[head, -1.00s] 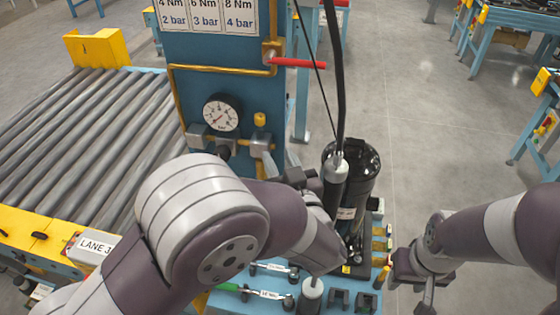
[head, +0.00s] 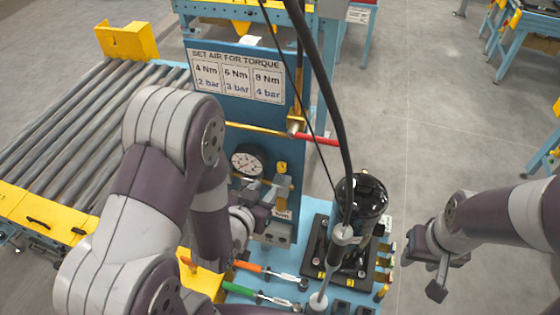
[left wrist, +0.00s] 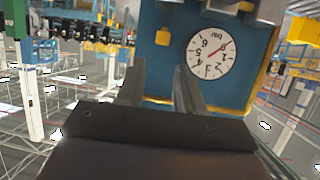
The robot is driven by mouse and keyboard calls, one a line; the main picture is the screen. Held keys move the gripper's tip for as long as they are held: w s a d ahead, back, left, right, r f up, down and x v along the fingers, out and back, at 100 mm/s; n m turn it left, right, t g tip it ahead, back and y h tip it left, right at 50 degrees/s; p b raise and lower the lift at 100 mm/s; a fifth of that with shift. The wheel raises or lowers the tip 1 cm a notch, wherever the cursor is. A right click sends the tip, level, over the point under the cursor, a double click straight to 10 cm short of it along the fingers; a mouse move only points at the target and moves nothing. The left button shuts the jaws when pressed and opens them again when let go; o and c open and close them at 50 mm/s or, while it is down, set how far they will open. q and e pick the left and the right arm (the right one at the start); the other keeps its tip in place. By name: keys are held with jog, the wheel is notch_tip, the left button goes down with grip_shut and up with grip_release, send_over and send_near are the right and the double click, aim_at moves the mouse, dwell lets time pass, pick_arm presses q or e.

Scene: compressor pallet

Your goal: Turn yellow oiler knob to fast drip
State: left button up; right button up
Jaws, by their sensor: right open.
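The small yellow oiler knob (head: 282,167) sits on top of the metal oiler (head: 282,190), right of the round gauge (head: 246,160) on the blue panel. In the left wrist view the picture is upside down. There the yellow knob (left wrist: 163,36) shows beyond my left fingertips, apart from them, with the gauge (left wrist: 211,55) to its right. My left gripper (left wrist: 158,72) has its fingers apart with nothing between them. In the head view my left gripper (head: 262,208) is low beside the oiler, partly hidden by its own wrist. My right gripper (head: 432,272) is open and empty at the right.
A red-handled valve (head: 316,138) and yellow pipe are above the gauge. A black motor-like cylinder (head: 364,200) and a hanging tool (head: 345,238) with its cable stand right of the panel. Green- and orange-handled wrenches lie in front. A roller conveyor (head: 75,120) is at left.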

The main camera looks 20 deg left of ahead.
aim_at(280, 169)
pick_arm(q)
jog(key=p+x, duration=0.1)
jog(key=x, duration=0.6)
jog(key=p+x, duration=0.1)
jog(key=x, duration=0.2)
jog(key=shift+w+a+p, duration=0.3)
jog(key=shift+a, duration=0.05)
jog(key=shift+w+d+f, duration=0.15)
jog(key=shift+w+f, duration=0.05)
jog(key=shift+w, duration=0.05)
jog(key=shift+s+d, duration=0.15)
jog(key=shift+w+f, duration=0.1)
jog(key=shift+w, duration=0.15)
jog(key=shift+c, duration=1)
grip_shut()
pick_arm(e)
jog(key=r, duration=0.3)
jog(key=shift+w+a, duration=0.2)
jog(key=shift+w, duration=0.1)
